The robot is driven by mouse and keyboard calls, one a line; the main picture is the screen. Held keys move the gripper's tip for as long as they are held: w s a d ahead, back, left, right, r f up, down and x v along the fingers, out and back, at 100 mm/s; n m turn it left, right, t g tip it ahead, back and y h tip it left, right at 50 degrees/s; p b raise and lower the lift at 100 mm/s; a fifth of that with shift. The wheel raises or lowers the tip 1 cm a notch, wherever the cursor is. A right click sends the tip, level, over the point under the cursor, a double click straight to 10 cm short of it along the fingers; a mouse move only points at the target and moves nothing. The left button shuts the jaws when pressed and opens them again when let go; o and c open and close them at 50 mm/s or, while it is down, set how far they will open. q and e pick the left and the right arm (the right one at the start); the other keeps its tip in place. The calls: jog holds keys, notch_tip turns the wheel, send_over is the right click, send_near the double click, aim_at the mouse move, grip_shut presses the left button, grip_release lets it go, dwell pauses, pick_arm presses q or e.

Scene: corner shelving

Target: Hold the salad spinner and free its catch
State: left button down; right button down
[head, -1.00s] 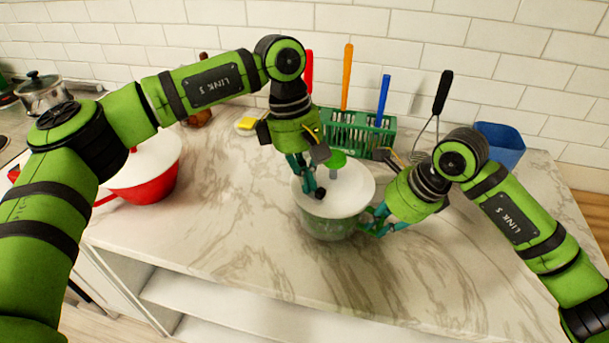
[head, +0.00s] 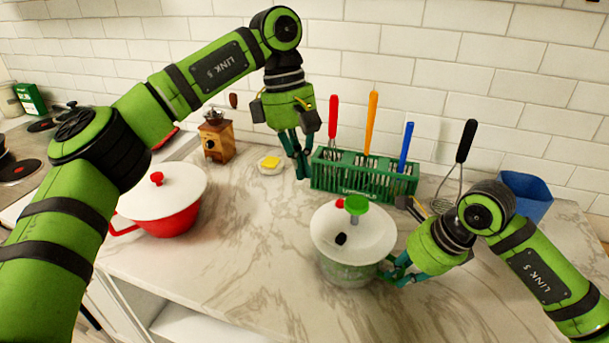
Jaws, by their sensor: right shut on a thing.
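The salad spinner (head: 350,272) stands upright on the marble counter. It has a white lid (head: 375,236) with a green knob (head: 356,204), a black oval button (head: 340,239) and a small red part (head: 340,203) beside the knob. My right gripper (head: 388,272) is shut on the spinner at the bowl's right side. My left gripper (head: 303,174) hangs fingers down, above and behind the lid's left side, clear of the spinner. Its fingers look close together, but their opening is hard to judge. Nothing shows between them.
A green utensil rack (head: 362,176) stands just behind the spinner, with red, orange and blue handles upright. A whisk (head: 462,150) and blue container (head: 528,196) stand right. A red pot with white lid (head: 170,218), a grinder (head: 217,138) and a yellow-topped dish (head: 271,165) are left.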

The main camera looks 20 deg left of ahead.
jog(key=c, duration=1.1)
grip_release()
jog(key=shift+r, duration=0.1)
